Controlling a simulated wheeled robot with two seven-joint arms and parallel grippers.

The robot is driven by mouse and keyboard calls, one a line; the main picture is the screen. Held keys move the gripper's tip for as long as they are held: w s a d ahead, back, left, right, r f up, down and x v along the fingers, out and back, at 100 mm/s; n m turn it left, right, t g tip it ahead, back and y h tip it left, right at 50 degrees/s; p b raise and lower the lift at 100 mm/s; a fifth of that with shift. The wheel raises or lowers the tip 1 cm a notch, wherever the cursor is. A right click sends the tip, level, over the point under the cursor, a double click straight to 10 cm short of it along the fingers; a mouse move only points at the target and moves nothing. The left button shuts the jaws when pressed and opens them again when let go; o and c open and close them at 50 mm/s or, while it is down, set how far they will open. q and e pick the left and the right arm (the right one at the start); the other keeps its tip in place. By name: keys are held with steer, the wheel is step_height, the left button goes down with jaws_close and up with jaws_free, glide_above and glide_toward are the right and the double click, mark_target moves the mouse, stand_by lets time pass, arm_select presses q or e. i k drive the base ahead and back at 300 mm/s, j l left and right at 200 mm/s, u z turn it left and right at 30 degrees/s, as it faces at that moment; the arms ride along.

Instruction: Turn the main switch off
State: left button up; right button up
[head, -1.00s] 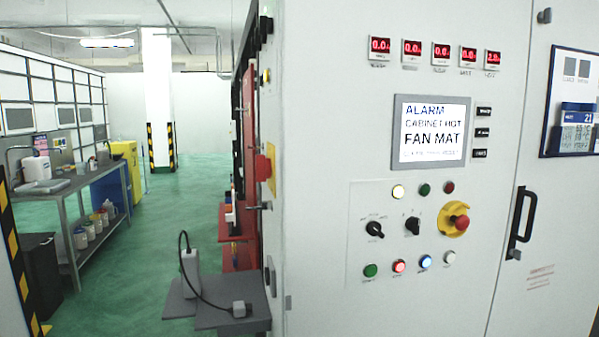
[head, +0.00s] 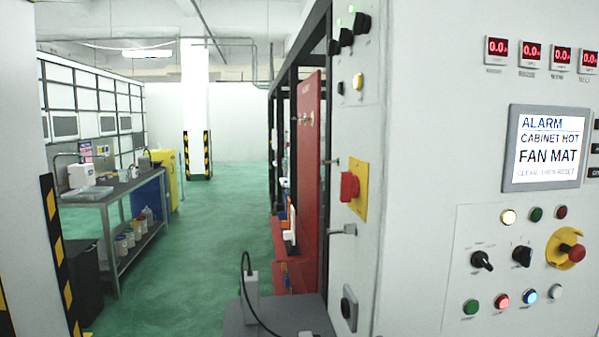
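A red rotary handle (head: 349,186) on a yellow plate (head: 359,190) sits on the narrow left side of the grey cabinet (head: 420,60); it looks like the main switch. I see it at a slant and cannot tell its position. On the cabinet front are two black selector knobs (head: 482,261) and a red mushroom button (head: 572,253) on a yellow surround. The display (head: 545,148) reads ALARM, CABINET HOT, FAN MAT. Neither of my grippers is in view.
A grey shelf (head: 262,322) with a corded device (head: 250,286) juts out below the switch side. A workbench (head: 105,196) stands at the left, and a striped post (head: 58,255) is nearer. Green floor (head: 190,265) is clear between bench and cabinet.

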mark_target(349, 183)
steer(key=i+j+u, duration=0.15)
steer(key=i+u, duration=0.3)
steer(key=i+j+u, duration=0.1)
steer(key=u, duration=0.35)
steer(key=i+l+u, duration=0.15)
steer(key=i+u, duration=0.3)
steer(key=i+j, duration=0.1)
steer(key=i, duration=0.4)
steer(key=i+j+z, duration=0.15)
steer(key=i, duration=0.3)
steer(key=i+z, duration=0.15)
steer(key=z, duration=0.25)
steer(key=i+j+z, duration=0.15)
steer(key=z, duration=0.2)
steer(key=i+j+z, duration=0.1)
steer(key=z, duration=0.3)
steer(key=i+j+z, duration=0.15)
steer(key=z, duration=0.25)
